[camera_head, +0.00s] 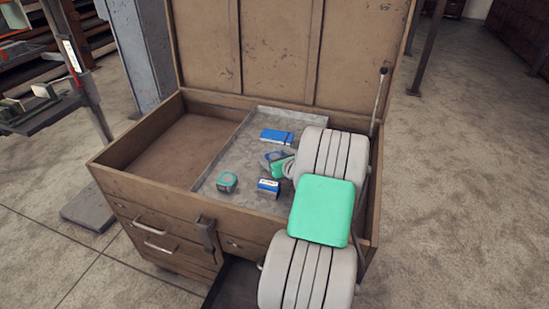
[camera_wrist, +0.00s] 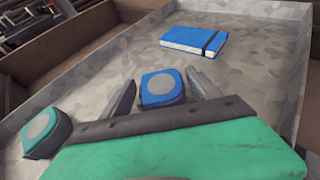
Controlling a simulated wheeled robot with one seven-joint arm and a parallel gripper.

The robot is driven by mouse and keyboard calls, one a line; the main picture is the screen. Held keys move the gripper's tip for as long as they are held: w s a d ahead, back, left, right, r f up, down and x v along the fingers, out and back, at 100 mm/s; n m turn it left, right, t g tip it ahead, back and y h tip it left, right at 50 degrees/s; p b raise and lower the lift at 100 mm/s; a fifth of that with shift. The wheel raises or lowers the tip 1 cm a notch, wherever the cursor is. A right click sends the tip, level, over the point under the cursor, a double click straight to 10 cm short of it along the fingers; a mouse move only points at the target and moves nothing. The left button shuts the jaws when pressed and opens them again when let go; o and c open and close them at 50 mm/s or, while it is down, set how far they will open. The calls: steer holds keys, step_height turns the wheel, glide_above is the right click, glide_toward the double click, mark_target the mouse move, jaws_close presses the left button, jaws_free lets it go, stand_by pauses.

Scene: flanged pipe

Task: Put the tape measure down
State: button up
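A blue tape measure with a grey disc (camera_wrist: 162,87) is between the two fingers of my gripper (camera_wrist: 162,84) in the wrist view. The fingers stand on either side of it, with a narrow gap showing at the left finger. It appears to be at the tray floor. In the head view my gripper (camera_head: 270,159) is low over the middle of the tray and partly hides this tape measure. A green tape measure with a grey disc (camera_wrist: 45,133) lies on the tray to the left; it also shows in the head view (camera_head: 227,182).
The grey tray (camera_head: 240,153) sits inside a brown chest with its lid raised (camera_head: 265,50). A blue notebook (camera_head: 277,136) lies farther back in the tray. A small blue and white box (camera_head: 268,188) is near the front. The chest's left compartment (camera_head: 180,145) is empty.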

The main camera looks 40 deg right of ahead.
steer(key=shift+o, duration=0.8)
steer(key=shift+s+r, duration=0.15)
steer(key=shift+r, duration=0.1)
steer(key=p+v, duration=0.1)
steer(key=v, duration=1)
steer(key=shift+s+a+r+p, duration=0.15)
steer(key=shift+s+p, duration=0.15)
